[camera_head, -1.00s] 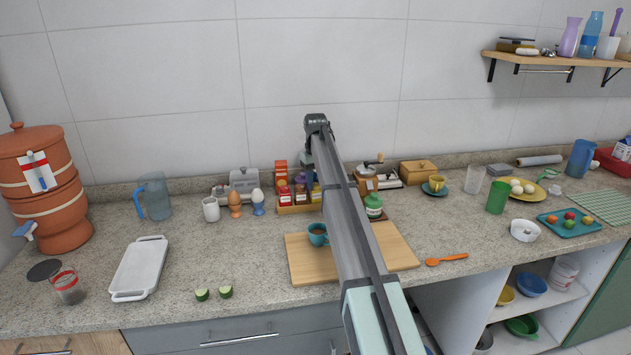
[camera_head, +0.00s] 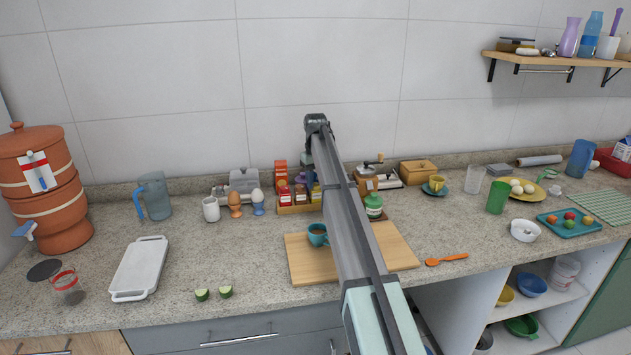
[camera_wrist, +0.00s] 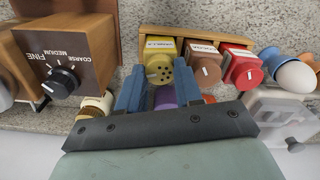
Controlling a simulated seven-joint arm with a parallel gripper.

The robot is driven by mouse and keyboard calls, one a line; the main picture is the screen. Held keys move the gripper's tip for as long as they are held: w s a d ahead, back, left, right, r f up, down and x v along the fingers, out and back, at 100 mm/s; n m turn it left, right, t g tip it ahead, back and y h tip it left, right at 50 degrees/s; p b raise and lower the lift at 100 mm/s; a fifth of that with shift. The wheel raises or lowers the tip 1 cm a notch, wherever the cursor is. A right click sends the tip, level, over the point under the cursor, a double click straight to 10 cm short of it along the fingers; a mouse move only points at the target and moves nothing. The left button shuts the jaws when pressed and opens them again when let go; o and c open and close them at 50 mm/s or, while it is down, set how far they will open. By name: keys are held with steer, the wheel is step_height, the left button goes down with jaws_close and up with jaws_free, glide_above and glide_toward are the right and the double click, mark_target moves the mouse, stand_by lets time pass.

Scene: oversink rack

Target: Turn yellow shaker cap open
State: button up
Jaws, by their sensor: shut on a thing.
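The yellow shaker shows in the wrist view with its yellow cap (camera_wrist: 159,71) facing the camera; several dark holes show on the cap's face. My gripper (camera_wrist: 159,68) has its two blue fingers on either side of this cap, shut on it. The shaker stands in a wooden spice rack (camera_wrist: 205,35), beside a brown-capped shaker (camera_wrist: 205,68) and a red-capped shaker (camera_wrist: 242,68). In the head view a sliver of the yellow shaker (camera_head: 316,192) shows at the rack's right end. My arm hides my fingers there.
A brown grinder (camera_wrist: 85,50) with a black dial stands left of the cap in the wrist view. Egg cups with eggs (camera_head: 235,203) stand left of the rack. A teal cup (camera_head: 317,235) sits on a cutting board (camera_head: 310,265) in front.

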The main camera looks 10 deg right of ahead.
stand_by(0.4)
steer(key=o, duration=1.1)
steer(key=shift+c, duration=0.2)
